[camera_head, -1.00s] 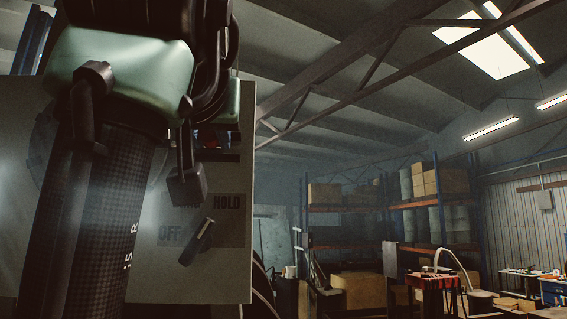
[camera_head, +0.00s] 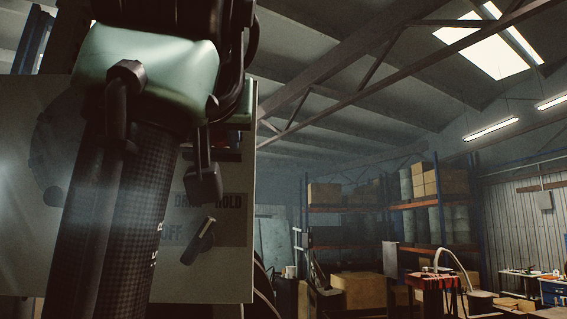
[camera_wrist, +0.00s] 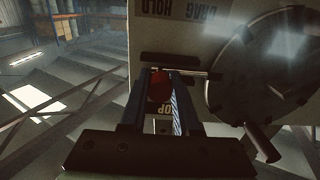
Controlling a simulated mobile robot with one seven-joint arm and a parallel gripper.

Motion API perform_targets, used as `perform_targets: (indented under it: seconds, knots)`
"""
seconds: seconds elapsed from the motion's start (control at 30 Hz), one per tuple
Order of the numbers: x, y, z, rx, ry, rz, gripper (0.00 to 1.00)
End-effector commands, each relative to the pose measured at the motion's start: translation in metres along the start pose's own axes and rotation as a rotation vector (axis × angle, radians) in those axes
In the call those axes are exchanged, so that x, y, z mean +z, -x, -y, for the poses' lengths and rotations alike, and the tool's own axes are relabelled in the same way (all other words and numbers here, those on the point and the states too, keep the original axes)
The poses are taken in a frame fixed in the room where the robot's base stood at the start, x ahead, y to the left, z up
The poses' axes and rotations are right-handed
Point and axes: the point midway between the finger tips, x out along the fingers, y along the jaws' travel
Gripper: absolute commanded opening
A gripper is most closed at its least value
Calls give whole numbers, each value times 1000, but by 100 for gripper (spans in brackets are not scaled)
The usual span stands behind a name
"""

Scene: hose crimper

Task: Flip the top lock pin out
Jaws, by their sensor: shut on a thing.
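In the wrist view my gripper (camera_wrist: 165,84) reaches to the panel, its two fingers shut around a small red part (camera_wrist: 159,86). The red part sits beside a label of which "OP" can be read, so it appears to be the top lock pin. The fingers hide much of it, and I cannot tell how far it is turned. A short bright metal rod (camera_wrist: 207,75) shows just right of the fingers. In the head view my arm covers most of the gripper and the pin.
The grey panel (camera_head: 225,275) carries a selector lever (camera_head: 203,235) with "DRAG", "HOLD" and "OFF" markings. A large dark round head with bolts (camera_wrist: 262,75) is right of my gripper in the wrist view. Shelving (camera_head: 412,206) and a red-topped bench (camera_head: 434,281) stand far behind.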

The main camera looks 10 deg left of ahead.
Motion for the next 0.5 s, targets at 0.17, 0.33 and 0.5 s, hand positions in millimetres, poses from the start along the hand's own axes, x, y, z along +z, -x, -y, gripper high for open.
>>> perform_targets:
  seconds: [0.17,0.33,0.5]
  knots:
    - [-2,1,-24,3,0,-6,0]
    - [-2,1,-24,5,-1,-7,0]
    - [-2,1,-24,5,-1,-7,50]
